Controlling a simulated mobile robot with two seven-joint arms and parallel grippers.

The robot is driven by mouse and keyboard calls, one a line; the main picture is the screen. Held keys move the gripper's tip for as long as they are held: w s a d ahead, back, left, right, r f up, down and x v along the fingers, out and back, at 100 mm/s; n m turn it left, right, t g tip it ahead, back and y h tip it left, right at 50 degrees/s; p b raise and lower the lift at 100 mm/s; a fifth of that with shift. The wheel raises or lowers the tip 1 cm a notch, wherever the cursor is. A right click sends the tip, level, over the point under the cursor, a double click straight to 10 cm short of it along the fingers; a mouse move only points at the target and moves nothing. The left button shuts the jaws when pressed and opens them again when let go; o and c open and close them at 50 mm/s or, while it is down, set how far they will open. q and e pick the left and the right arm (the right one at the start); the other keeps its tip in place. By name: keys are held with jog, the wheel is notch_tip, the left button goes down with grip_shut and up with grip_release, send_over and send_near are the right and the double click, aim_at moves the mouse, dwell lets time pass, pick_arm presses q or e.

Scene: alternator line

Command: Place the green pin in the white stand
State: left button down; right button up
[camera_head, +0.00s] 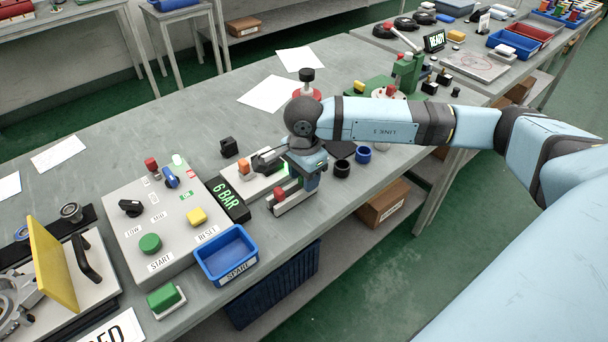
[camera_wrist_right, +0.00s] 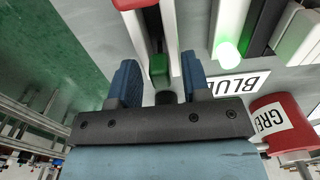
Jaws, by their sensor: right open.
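My right gripper (camera_head: 304,184) points down over the white slotted stand (camera_head: 296,206) near the table's front edge. In the right wrist view its two blue fingers (camera_wrist_right: 160,84) are spread apart. A small green pin (camera_wrist_right: 158,66) shows between them, with gaps on both sides, so it is not gripped. It appears to be at the white stand's bars (camera_wrist_right: 137,34); whether it is seated cannot be told. A red knob (camera_head: 279,193) is at the stand's near end. In the head view the arm mostly hides the pin. My left gripper is not in view.
Paper sheets lie behind on clear table.

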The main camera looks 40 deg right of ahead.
jog(key=shift+r, duration=0.25)
jog(key=shift+w+r, duration=0.1)
jog(key=shift+r, duration=0.3)
notch_tip(320, 180, up, 11)
dwell(0.4)
